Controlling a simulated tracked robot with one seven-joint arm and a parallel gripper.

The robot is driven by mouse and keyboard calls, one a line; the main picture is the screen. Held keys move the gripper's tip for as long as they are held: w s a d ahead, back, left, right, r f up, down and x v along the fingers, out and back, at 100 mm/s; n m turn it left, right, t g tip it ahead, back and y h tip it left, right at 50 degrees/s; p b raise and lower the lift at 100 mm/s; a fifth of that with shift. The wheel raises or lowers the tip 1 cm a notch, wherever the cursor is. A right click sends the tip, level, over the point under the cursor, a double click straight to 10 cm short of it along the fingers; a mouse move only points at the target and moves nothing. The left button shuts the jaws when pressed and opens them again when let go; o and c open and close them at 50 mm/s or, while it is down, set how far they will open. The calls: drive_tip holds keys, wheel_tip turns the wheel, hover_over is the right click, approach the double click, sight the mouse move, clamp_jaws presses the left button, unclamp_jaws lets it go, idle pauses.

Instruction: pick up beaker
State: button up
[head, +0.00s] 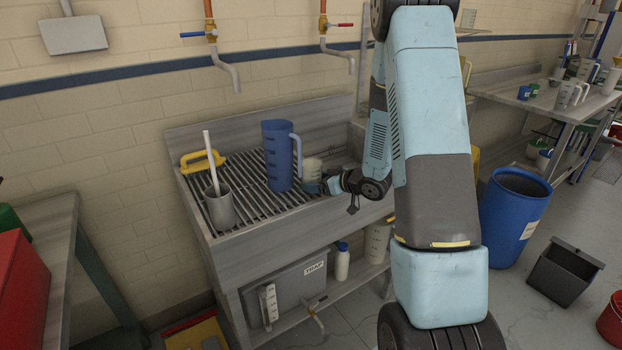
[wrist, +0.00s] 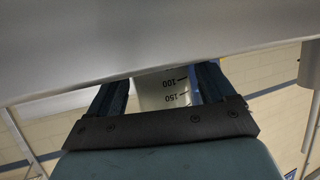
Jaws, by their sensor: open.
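The beaker (head: 312,167) is a small, pale, graduated vessel at the right side of the slatted sink rack, just right of the blue jug. It also shows in the wrist view (wrist: 165,90), where its 100 and 150 marks appear upside down. My gripper (head: 321,184) comes in from the right at the beaker's lower part. In the wrist view my two dark blue fingers (wrist: 160,78) are open, one on each side of the beaker. I cannot tell whether they touch it. A grey surface hides the rest of the beaker in that view.
The blue jug (head: 279,156) stands close left of the beaker. The sink's front rim (head: 275,235) lies below my gripper. Taps with bent spouts (head: 226,72) hang above.

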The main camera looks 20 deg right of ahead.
drive_tip(key=x, duration=0.2)
drive_tip(key=shift+w+a, duration=0.15)
drive_tip(key=shift+w, duration=0.05)
drive_tip(key=c, duration=0.9)
drive_tip(key=shift+o, duration=0.2)
drive_tip(key=shift+r, duration=0.6)
drive_tip(key=s+d, duration=1.1)
drive_tip(key=s, duration=0.3)
drive_tip(key=shift+s, duration=0.25)
drive_tip(key=shift+w+a, duration=0.1)
drive_tip(key=shift+a, duration=0.05)
